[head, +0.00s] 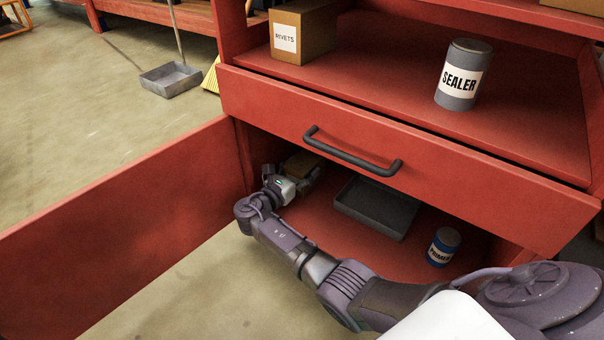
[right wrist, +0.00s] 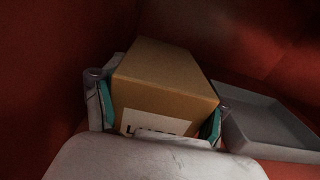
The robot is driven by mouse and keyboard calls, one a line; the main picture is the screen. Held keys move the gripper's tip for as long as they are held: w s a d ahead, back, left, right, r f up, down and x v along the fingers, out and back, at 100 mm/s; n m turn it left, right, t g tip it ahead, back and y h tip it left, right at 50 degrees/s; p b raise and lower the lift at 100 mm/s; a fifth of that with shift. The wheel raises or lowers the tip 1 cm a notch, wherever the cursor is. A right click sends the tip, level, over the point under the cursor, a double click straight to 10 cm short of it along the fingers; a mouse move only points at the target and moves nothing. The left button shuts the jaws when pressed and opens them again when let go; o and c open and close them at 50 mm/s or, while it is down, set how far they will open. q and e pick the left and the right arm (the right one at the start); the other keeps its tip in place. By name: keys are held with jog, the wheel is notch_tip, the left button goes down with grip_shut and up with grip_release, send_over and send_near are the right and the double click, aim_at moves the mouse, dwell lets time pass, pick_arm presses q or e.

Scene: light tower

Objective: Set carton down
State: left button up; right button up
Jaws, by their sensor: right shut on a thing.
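The brown carton (right wrist: 165,80) has a white label, partly hidden, and sits between the two fingers of my right gripper (right wrist: 160,113) in the right wrist view. The fingers press on its two sides. In the head view the carton (head: 303,163) shows at the back left inside the red lower compartment, in my right gripper (head: 303,181). I cannot tell whether its underside touches the compartment floor. My left gripper is not in view.
A grey tray (head: 376,208) lies right of the carton; it also shows in the right wrist view (right wrist: 262,128). A blue PRIMER can (head: 443,246) stands farther right. The open red door (head: 130,215) is at left. Above are a handled drawer (head: 400,150), RIVETS box (head: 303,30) and SEALER can (head: 463,75).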

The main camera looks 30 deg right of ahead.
aim_at(294, 176)
jog(key=o, duration=1.4)
jog(key=shift+o, duration=0.2)
jog(key=shift+r, duration=0.1)
jog(key=shift+s+a+r+p, duration=0.15)
jog(key=shift+a+p, duration=0.2)
jog(key=shift+p, duration=0.05)
jog(key=p+v, duration=0.3)
jog(key=v, duration=0.3)
jog(key=shift+a, duration=0.15)
jog(key=shift+s+a+p, duration=0.2)
jog(key=shift+a+p, duration=0.05)
jog(key=shift+p, duration=0.05)
